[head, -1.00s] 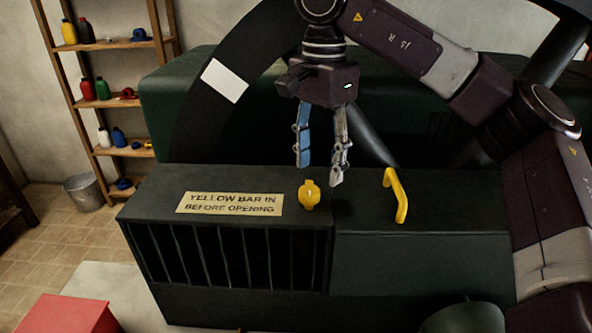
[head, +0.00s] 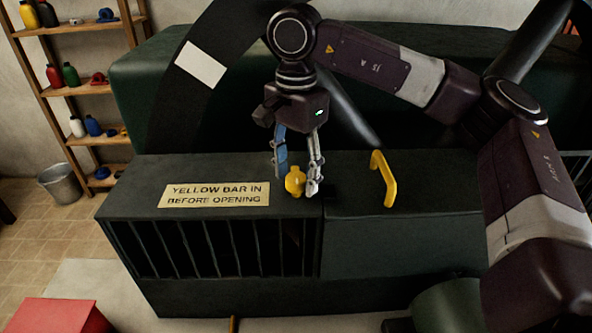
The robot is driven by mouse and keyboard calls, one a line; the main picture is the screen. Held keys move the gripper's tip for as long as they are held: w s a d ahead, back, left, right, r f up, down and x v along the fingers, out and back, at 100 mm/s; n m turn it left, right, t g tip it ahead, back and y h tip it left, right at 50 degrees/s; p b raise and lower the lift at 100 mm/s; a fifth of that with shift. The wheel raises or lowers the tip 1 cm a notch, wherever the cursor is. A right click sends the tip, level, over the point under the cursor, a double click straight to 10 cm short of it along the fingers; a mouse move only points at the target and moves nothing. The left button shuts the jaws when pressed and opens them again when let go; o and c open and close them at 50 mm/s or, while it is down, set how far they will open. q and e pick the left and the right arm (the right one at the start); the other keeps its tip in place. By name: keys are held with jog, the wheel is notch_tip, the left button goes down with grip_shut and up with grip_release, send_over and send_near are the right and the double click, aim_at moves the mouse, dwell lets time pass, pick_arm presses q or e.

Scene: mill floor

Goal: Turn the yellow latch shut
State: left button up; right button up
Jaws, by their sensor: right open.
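The yellow latch (head: 295,181) is a small rounded knob on top of the dark green machine housing (head: 140,180), near the seam between the barred left part and the plain right part. My right gripper (head: 296,186) points down at the latch with its fingers apart. One finger, with blue on it, is at the left of the latch and the grey one is at its right. I cannot tell whether either finger touches it. My left gripper is not in view.
A yellow handle (head: 385,180) stands on the housing to the right of the latch. A sign (head: 215,194) reading "YELLOW BAR IN BEFORE OPENING" lies to the left. A shelf (head: 90,88), a bucket (head: 60,184) and a red box (head: 60,316) are farther left.

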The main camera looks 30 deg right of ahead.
jog(key=shift+s, duration=0.1)
jog(key=c, duration=1.2)
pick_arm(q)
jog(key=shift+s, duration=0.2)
pick_arm(e)
jog(key=shift+o, duration=0.2)
